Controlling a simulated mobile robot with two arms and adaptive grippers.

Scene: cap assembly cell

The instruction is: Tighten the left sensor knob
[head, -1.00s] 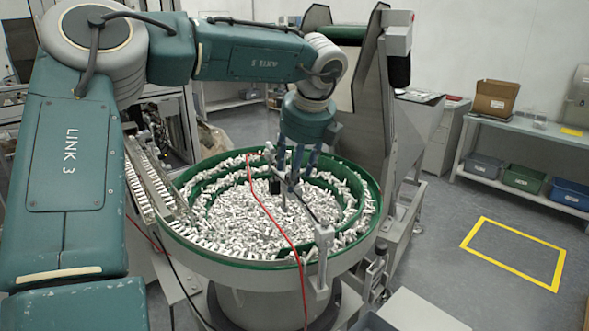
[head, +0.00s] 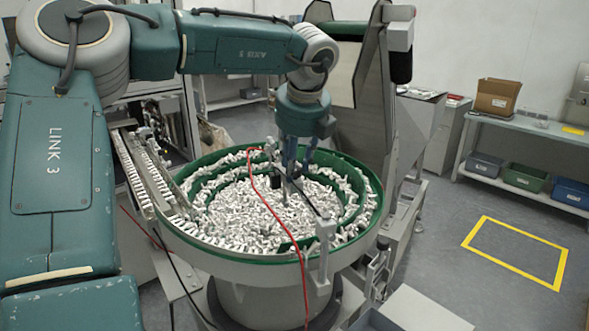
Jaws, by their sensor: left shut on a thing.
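My left gripper (head: 294,174) points down over the middle of the bowl feeder, its blue fingers closed around the top of the sensor bracket. The left sensor knob is between or behind the fingers and too small and covered to make out. A black sensor body (head: 272,187) hangs just left of the fingers, above the parts. A red cable (head: 257,193) runs from the bracket over the bowl's front rim. My right gripper is not in view.
The bowl feeder (head: 237,257) has a green rim and is full of small white parts. A clamp post (head: 324,240) stands at its front right rim with a thin rod. A feed track (head: 141,172) leaves at left. A grey hopper (head: 369,110) rises behind. Floor at right is clear.

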